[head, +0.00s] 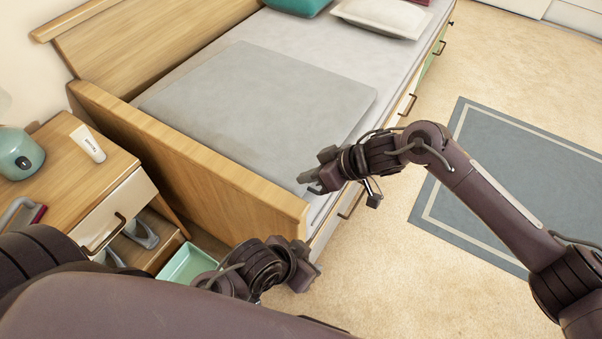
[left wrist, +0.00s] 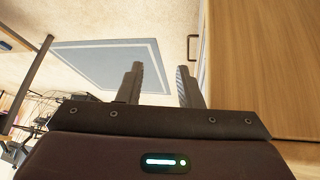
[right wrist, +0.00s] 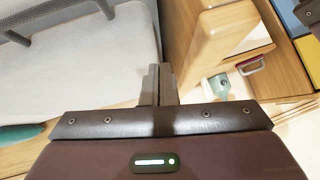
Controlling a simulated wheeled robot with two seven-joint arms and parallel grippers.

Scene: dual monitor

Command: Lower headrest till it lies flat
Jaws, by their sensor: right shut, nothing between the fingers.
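The headrest (head: 260,95) is a grey rectangular panel at the near end of the bed, beside the wooden end board (head: 190,155). It looks nearly level from above; whether it lies fully flat I cannot tell. My right gripper (head: 313,182) is shut and empty, near the bed's right edge by the corner of the end board. It is apart from the headrest panel. In the right wrist view its fingers (right wrist: 158,84) are together. My left gripper (head: 304,270) is lower, outside the end board. In the left wrist view its fingers (left wrist: 159,86) are apart with nothing between them.
A nightstand (head: 60,150) with a white tube (head: 87,144) and a teal device (head: 20,155) stands at the left. A green tray (head: 187,264) is beside it, low down. Pillows (head: 385,15) lie at the bed's far end. A blue-grey rug (head: 500,170) and open floor are at the right.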

